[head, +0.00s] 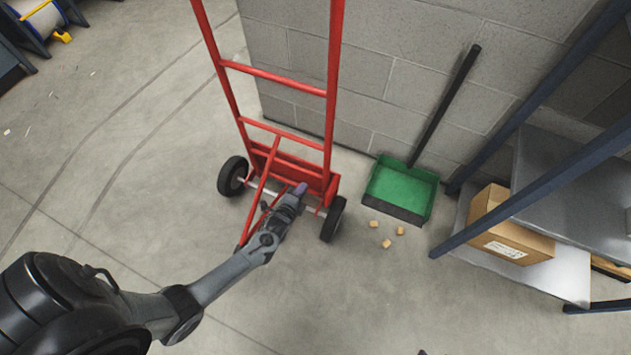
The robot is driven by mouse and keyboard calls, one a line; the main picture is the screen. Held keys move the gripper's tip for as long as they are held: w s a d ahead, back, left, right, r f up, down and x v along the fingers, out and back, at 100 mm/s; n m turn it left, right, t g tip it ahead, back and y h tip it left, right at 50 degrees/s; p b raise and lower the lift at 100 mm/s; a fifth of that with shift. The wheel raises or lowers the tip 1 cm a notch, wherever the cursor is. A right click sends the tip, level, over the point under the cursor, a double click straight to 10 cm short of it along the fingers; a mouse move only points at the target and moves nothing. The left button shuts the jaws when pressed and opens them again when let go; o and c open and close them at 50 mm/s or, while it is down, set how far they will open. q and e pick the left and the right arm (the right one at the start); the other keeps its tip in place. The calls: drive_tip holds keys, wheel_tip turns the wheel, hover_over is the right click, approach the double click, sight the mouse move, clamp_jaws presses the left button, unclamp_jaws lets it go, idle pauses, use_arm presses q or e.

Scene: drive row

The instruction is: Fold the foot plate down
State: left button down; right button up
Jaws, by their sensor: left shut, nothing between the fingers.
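A red hand truck (274,75) stands upright by the block wall, with two black wheels (233,176) on an axle. My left gripper (298,191) is shut and empty, in front of the truck's lower right part beside this frame. I cannot tell whether they touch. Only a small purple tip, probably of my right gripper (422,352), shows at the bottom edge.
A green dustpan (400,188) with a long black handle leans at the wall, with small tan blocks (386,243) before it. A shelf rack (560,165) with a cardboard box (511,228) stands at the right.

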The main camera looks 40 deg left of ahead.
use_arm(q)
drive_tip(key=b, duration=0.7)
approach(318, 168)
drive_tip(key=x, duration=0.4)
drive_tip(key=shift+w+f, duration=0.2)
drive_tip(key=shift+w, duration=0.1)
drive_tip(key=shift+b+x, duration=0.4)
drive_tip(key=shift+x, duration=0.4)
drive_tip(key=shift+w+r, duration=0.1)
drive_tip(key=shift+r, duration=0.05)
use_arm(e)
wheel_tip(318, 168, down, 8)
drive_tip(key=shift+f, duration=0.25)
drive_tip(key=shift+d, duration=0.1)
